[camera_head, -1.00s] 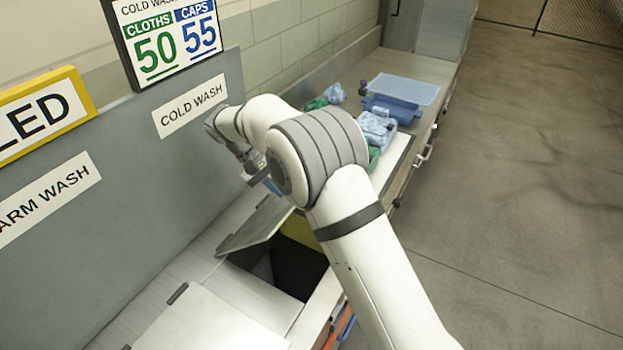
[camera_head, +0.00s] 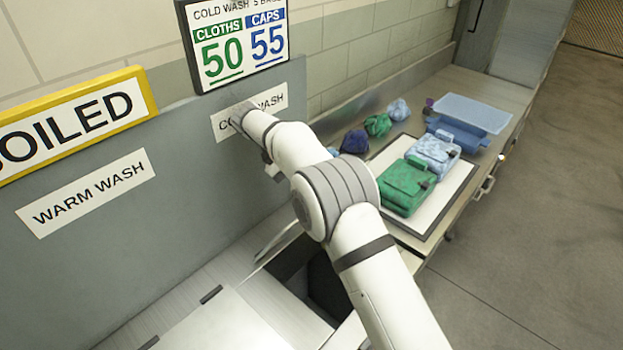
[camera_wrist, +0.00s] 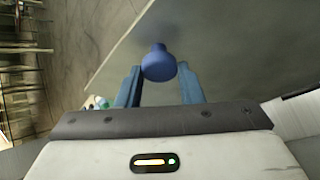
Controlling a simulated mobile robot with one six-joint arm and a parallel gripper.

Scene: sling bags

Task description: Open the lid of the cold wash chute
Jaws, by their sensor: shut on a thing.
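The cold wash chute lid is a grey panel, seen tilted steeply up at the left of its opening in the head view (camera_head: 277,242). Its plain face fills much of the wrist view (camera_wrist: 235,50). A round blue knob (camera_wrist: 158,62) stands out from the lid. My gripper (camera_wrist: 160,82) has its two blue fingers shut on this knob, one on each side. The dark cold wash chute opening (camera_head: 312,280) is uncovered under my arm. The COLD WASH label (camera_head: 268,108) is on the wall panel behind, partly covered by my arm.
Right of the opening lies a white board (camera_head: 450,190) with a green bag (camera_head: 407,187) and a light blue bag (camera_head: 434,154). Crumpled caps or cloths (camera_head: 377,124) and a blue bin (camera_head: 470,115) are behind. A closed panel (camera_head: 225,325) is at front left.

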